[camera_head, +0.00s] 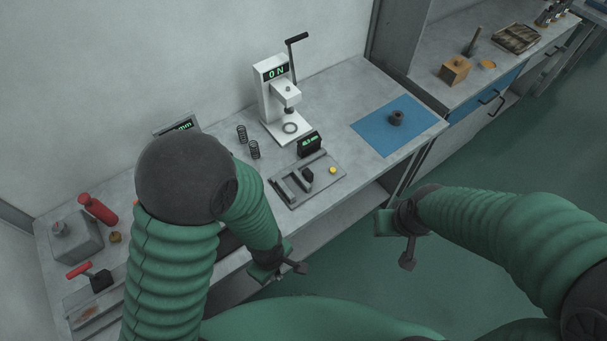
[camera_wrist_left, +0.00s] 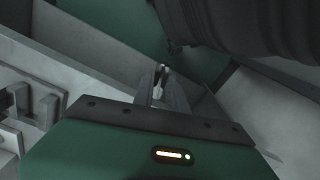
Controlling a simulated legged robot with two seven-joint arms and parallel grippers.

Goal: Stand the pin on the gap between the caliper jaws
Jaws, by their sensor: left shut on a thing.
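The caliper (camera_head: 322,184) is a grey plate with raised jaws on the bench, with a small dark display (camera_head: 310,145) behind it. Its jaws stand apart with a gap between them. In the left wrist view, part of the caliper (camera_wrist_left: 42,108) shows at the left edge. My left gripper (camera_head: 284,268) is at the bench's front edge, below and left of the caliper. It is shut on a small, light metallic piece, seen between the fingers in the left wrist view; this looks like the pin (camera_wrist_left: 159,84). My right gripper (camera_head: 397,240) is off the bench, over the floor; its fingers are unclear.
Two springs (camera_head: 254,150) and a white press (camera_head: 272,95) stand behind the caliper. A blue mat (camera_head: 375,135) with a dark cylinder (camera_head: 396,117) lies to the right. A red bottle (camera_head: 96,208) and a grey block (camera_head: 75,240) are at the far left.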

